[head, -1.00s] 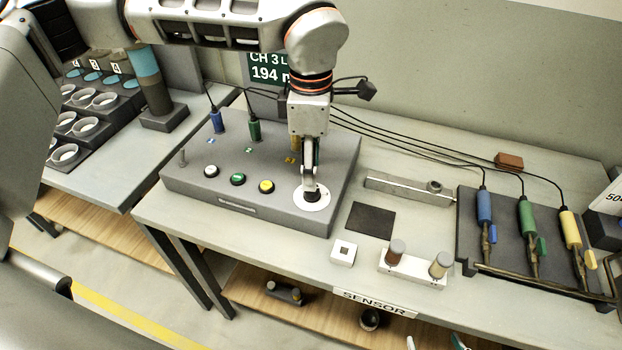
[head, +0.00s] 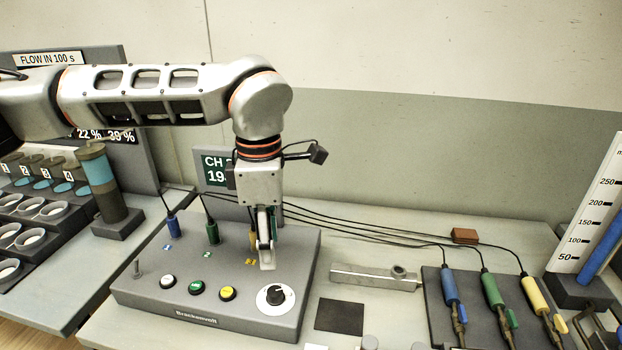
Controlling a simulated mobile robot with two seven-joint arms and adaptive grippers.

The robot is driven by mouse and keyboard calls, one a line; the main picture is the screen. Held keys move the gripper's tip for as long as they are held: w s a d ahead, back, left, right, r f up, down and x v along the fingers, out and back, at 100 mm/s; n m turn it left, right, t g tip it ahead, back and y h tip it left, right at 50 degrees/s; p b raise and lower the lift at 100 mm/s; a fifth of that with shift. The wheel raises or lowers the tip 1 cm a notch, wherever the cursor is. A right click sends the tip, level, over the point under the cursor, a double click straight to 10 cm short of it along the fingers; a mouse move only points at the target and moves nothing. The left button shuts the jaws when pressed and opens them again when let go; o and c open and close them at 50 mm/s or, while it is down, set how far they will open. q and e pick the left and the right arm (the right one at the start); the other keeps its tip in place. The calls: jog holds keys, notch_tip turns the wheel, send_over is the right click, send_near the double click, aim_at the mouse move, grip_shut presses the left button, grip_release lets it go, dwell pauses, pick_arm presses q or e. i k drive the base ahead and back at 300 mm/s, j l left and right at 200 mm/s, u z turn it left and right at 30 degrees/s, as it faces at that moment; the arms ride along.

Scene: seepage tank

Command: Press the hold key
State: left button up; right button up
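A grey meter box (head: 140,290) stands on the bench. Its top carries a white key (head: 168,281), a green key (head: 196,287) and a yellow key (head: 228,293) in a row. A black knob (head: 276,295) on a white dial is at their right. I cannot read which key is the hold key. My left gripper (head: 267,264) points down over the box, just behind the knob and right of the yellow key. Its fingers look shut with nothing between them. Whether the tips touch the box is unclear. My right gripper is out of view.
Blue (head: 174,226) and green (head: 212,232) plugs with cables stand at the box's back. A small toggle (head: 137,269) is at its left. A metal bar (head: 372,277), a dark pad (head: 339,317) and a probe rack (head: 432,290) lie to the right. A display (head: 215,167) is behind.

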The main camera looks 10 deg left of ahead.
aim_at(227, 292)
jog(key=k, duration=1)
